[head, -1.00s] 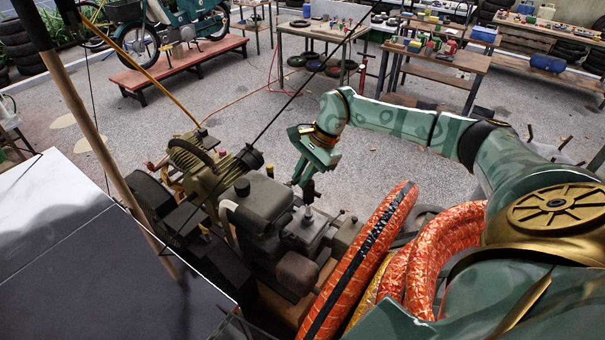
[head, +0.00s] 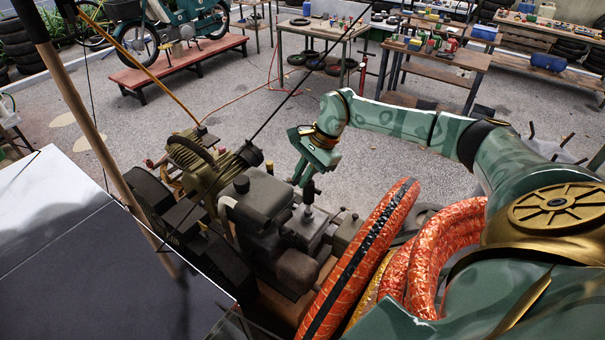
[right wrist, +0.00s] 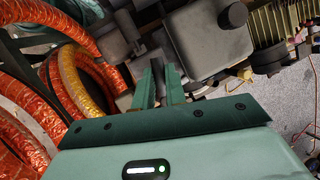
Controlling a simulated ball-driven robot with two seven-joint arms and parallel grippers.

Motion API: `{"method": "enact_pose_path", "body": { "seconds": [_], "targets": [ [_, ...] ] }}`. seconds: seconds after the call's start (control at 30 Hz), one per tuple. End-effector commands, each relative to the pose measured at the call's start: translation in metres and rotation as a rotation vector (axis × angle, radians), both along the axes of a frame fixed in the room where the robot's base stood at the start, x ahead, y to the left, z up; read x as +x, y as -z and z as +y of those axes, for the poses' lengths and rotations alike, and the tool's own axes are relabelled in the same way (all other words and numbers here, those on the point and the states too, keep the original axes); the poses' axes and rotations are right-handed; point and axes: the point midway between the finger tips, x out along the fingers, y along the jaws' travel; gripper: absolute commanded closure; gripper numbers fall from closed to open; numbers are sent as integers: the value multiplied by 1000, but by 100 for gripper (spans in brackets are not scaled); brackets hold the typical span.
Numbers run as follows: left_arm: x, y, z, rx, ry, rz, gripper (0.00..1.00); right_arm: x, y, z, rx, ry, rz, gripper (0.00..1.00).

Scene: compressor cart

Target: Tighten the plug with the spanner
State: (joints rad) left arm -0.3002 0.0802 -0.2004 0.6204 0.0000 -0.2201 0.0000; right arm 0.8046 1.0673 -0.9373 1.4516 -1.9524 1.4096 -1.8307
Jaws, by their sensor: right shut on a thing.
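My right gripper (head: 302,180) is over the compressor cart's engine (head: 258,210), fingers pointing down. In the right wrist view its two fingers (right wrist: 160,85) are close together with a dark thing between them. A dark upright handle (head: 310,189) on a pale shaft, which looks like the spanner, stands at the fingertips above the grey engine block (head: 305,226). The gripper is shut on it. The shaft's lower end meets the block. The plug is hidden, so I cannot tell how the spanner sits on it. My left gripper is out of view.
An orange hose (head: 365,255) and coiled orange hoses (head: 447,240) lie right of the engine. A ribbed compressor head (head: 190,160) is at its left. Open floor lies behind, before the workbenches (head: 440,62).

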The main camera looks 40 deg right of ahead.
Motion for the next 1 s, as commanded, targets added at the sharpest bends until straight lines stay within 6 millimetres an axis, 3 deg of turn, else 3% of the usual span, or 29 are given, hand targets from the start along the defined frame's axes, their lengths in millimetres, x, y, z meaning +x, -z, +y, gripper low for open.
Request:
{"method": "enact_pose_path", "body": {
  "seconds": [1.0],
  "targets": [
    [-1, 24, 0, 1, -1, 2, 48, 0, 32, 0, 1, 0, 0, 100]
  ]
}}
